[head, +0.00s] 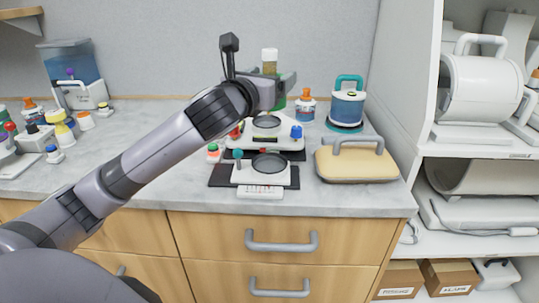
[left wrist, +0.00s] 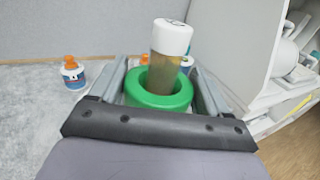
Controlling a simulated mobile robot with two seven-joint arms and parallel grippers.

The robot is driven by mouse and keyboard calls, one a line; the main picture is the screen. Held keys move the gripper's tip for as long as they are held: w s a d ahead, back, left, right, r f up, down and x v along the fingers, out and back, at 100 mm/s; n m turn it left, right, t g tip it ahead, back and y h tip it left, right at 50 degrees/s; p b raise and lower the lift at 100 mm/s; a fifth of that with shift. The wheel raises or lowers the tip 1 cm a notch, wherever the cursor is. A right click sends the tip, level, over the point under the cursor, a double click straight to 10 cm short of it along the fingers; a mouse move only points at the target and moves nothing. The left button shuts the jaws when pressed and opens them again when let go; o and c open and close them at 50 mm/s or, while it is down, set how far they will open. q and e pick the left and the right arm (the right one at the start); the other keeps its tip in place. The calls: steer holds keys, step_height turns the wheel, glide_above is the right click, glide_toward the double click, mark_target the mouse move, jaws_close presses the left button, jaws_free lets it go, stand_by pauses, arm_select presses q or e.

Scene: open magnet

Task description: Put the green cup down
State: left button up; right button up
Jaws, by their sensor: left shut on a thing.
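My left gripper (head: 284,86) is shut on the green cup, with one finger on each side of it in the left wrist view. The green cup (head: 281,103) shows in the head view only as a small part behind the gripper; its round green rim (left wrist: 140,97) shows clearly in the left wrist view. A container with amber-brown contents (left wrist: 162,72) and a white cap (left wrist: 172,37) stands inside the cup, leaning slightly in that view. The cup's base is hidden, so I cannot tell whether it touches the counter. My right gripper is not in view.
A grey marble counter (head: 340,203) lies below. White devices with round dark plates (head: 269,164) stand in front of the gripper. A blue-and-white bottle with an orange cap (head: 305,107), a teal-handled jar (head: 347,104) and a tan handled case (head: 356,163) are at right.

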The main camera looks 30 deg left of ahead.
arm_select(q)
steer(key=shift+f+b, duration=1.7)
steer(key=shift+f, duration=6.2)
steer(key=shift+f, duration=0.35)
steer(key=o, duration=0.9)
steer(key=shift+r, duration=0.1)
